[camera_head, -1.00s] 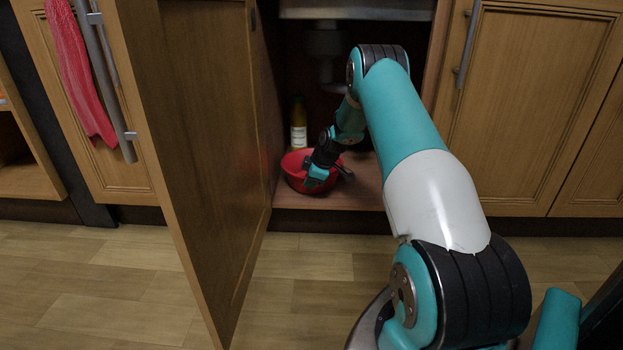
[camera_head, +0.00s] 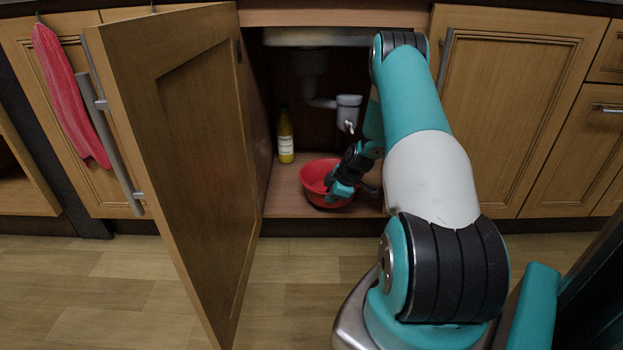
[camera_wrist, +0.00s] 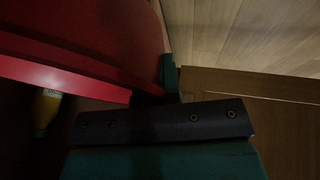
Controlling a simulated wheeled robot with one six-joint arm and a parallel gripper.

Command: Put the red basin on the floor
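The red basin (camera_head: 313,178) sits in the open cabinet, at the front of its bottom shelf. My gripper (camera_head: 340,191) is at the basin's right side and covers part of it. In the wrist view the basin (camera_wrist: 85,28) fills the upper left, and its rim runs in between the fingers of my gripper (camera_wrist: 163,97). The gripper looks shut on the rim. The far finger is mostly hidden by the basin. The wood floor (camera_head: 300,285) lies below and in front of the cabinet.
The cabinet door (camera_head: 195,150) stands open at the left. A red towel (camera_head: 68,95) hangs on the far left. The floor before the cabinet is clear.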

